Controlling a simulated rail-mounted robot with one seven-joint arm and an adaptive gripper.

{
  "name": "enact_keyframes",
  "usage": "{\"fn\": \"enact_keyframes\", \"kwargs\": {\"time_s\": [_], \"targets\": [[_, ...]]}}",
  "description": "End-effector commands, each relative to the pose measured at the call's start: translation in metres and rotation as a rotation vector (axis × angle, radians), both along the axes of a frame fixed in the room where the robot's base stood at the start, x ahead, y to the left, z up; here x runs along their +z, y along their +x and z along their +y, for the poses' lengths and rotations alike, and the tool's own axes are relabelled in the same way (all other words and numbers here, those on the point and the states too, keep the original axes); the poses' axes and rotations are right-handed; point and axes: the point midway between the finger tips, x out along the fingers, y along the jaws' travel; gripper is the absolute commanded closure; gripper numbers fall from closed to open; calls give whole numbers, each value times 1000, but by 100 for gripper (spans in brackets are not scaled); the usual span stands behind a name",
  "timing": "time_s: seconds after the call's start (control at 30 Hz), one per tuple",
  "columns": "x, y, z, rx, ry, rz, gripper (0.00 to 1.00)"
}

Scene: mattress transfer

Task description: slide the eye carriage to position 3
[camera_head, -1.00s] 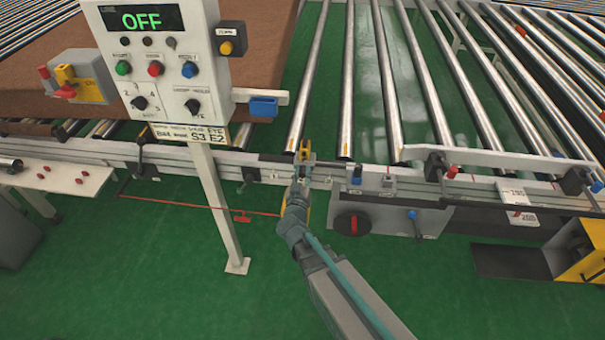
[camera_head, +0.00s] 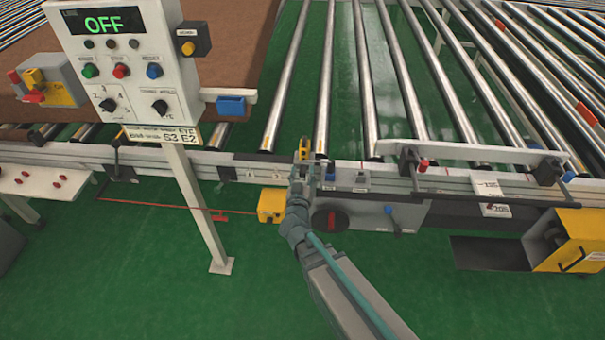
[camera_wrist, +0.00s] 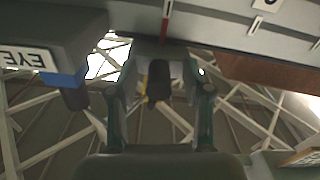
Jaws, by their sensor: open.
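A small yellow piece (camera_head: 304,148), apparently the eye carriage, stands on the front rail (camera_head: 260,168) just beyond my gripper (camera_head: 300,172). In the wrist view my gripper (camera_wrist: 160,95) has its fingers apart, with a dark knob (camera_wrist: 158,78) and a bit of yellow between them. I cannot tell whether the fingers touch the knob. A dark box with an upside-down EYE label (camera_wrist: 28,58) and a blue side is at the left there. The rail (camera_wrist: 205,30) with a red mark crosses the top of that view. Position numbers along the rail are unreadable.
The control panel (camera_head: 125,60) reads OFF; its sign shows EYE, S3 and E2. A brown mattress (camera_head: 240,50) lies behind it. A yellow box (camera_head: 271,205) is below the rail, and a stop bar (camera_head: 470,155) lies right.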

Motion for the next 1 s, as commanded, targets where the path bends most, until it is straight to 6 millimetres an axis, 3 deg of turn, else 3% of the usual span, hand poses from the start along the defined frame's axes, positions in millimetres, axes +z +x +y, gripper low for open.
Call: {"fn": "enact_keyframes", "kwargs": {"time_s": [0.27,0.73,1.0], "targets": [[0,-4,0,0,0,0,50],[1,-66,5,1,0,0,50],[0,-75,7,0,0,0,50]]}}
